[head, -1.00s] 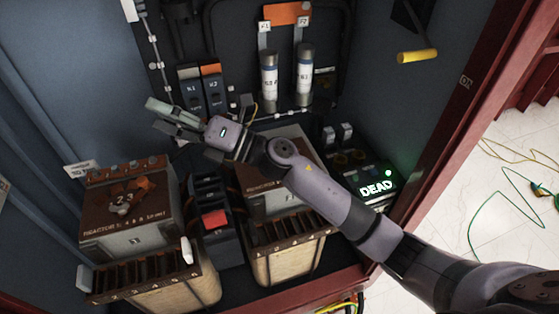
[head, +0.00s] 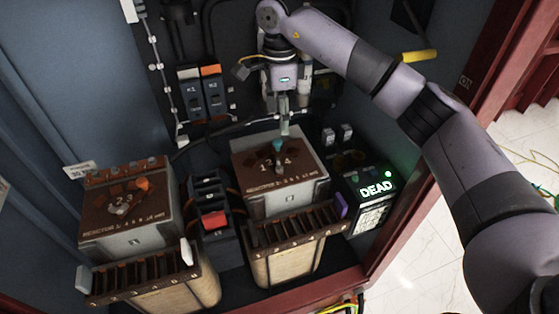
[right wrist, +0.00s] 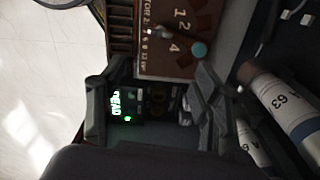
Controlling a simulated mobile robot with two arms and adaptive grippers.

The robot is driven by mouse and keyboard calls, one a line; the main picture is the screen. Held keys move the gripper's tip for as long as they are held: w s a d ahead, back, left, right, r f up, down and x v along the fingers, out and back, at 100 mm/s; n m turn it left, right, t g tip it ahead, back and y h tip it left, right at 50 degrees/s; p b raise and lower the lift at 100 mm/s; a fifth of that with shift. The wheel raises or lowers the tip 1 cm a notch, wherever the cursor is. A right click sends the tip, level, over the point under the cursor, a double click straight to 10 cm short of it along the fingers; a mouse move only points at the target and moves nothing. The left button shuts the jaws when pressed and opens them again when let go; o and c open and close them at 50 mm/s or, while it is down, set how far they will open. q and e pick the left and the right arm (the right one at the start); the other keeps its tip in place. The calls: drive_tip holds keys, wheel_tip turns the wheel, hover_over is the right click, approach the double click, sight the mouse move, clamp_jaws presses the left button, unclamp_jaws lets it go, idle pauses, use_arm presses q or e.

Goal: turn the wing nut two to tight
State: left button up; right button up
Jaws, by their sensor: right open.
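The right-hand reactor box (head: 280,190) has a brown top with numbers around a small wing nut (head: 278,158); a teal tip (head: 277,143) shows at its far end. In the right wrist view the wing nut (right wrist: 160,33) and teal tip (right wrist: 199,49) show near the top, beside the numbers 1, 2 and 4. My right gripper (head: 284,128) points down just above and behind the teal tip, apart from the nut as far as I can tell. It is open and empty; its fingers (right wrist: 155,80) stand wide in the wrist view. My left gripper is out of view.
A second reactor box (head: 125,225) with an orange-tipped nut (head: 142,184) stands left. A switch block with a red rocker (head: 214,219) stands between the boxes. A lit DEAD indicator (head: 377,189) is at right. Two cylinders (right wrist: 285,105) stand close to the gripper.

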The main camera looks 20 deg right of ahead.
sight(279, 164)
wheel_tip(279, 164, down, 16)
drive_tip(key=p, duration=0.2)
drive_tip(key=shift+p, duration=0.4)
drive_tip(key=shift+c, duration=0.5)
drive_tip(key=c, duration=1.1)
